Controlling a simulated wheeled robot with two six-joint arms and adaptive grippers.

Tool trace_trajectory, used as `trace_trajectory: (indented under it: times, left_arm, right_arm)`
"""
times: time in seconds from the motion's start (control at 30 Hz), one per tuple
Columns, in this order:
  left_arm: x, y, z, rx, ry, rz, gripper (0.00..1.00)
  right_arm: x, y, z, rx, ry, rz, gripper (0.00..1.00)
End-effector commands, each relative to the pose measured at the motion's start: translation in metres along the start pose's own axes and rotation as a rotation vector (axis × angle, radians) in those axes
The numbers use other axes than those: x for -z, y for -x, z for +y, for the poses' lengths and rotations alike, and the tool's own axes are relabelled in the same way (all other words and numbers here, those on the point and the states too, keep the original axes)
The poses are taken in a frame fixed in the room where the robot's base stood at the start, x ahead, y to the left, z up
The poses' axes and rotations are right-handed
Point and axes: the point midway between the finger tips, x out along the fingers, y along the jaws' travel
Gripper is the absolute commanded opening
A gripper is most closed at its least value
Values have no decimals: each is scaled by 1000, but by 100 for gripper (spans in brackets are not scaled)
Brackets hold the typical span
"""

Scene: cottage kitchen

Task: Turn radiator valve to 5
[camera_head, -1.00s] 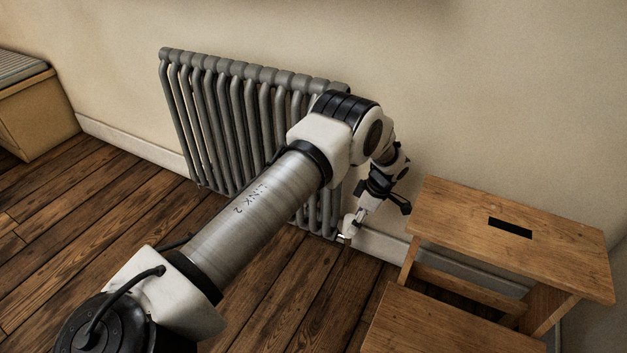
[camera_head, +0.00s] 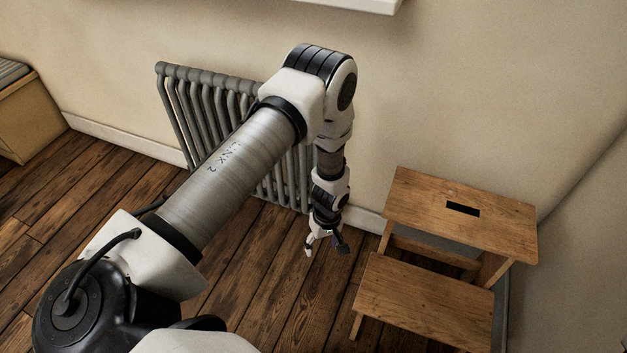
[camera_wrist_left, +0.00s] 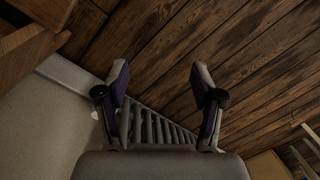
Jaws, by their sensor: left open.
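The grey column radiator (camera_head: 205,105) stands against the wall, with its right part behind my left arm. My left gripper (camera_head: 323,246) hangs pointing down over the floor in front of the radiator's right end. It is open and holds nothing. In the left wrist view the fingers (camera_wrist_left: 160,78) are spread wide apart, and the radiator (camera_wrist_left: 158,127) shows between and below them. I cannot make out the valve in the head view; my arm hides that end. A small pale spot beside the left-hand finger in the wrist view is too small to identify. My right gripper is not in view.
A wooden step stool (camera_head: 470,215) stands just right of my left gripper. A wooden box bench (camera_head: 30,115) is at the far left. The plank floor (camera_head: 110,200) left of my arm is clear. A white ledge (camera_head: 350,4) juts out above.

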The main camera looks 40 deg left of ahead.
Motion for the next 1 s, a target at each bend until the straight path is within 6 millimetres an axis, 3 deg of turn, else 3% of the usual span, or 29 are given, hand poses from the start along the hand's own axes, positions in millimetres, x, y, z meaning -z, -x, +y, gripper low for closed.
trace_trajectory:
  times: [0.03,0.17,0.6,0.83,1.0]
  left_arm:
    - [-6,12,-7,-3,-25,-3,67]
    - [-17,17,-20,-14,-77,-6,67]
    - [-21,16,-23,-17,-83,-7,68]
    - [-24,19,-35,59,187,-32,68]
    - [5,20,-32,172,430,-20,68]
  right_arm:
    - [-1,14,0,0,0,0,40]
    - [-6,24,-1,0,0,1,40]
    - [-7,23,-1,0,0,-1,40]
    - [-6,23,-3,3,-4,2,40]
    - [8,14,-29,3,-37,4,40]
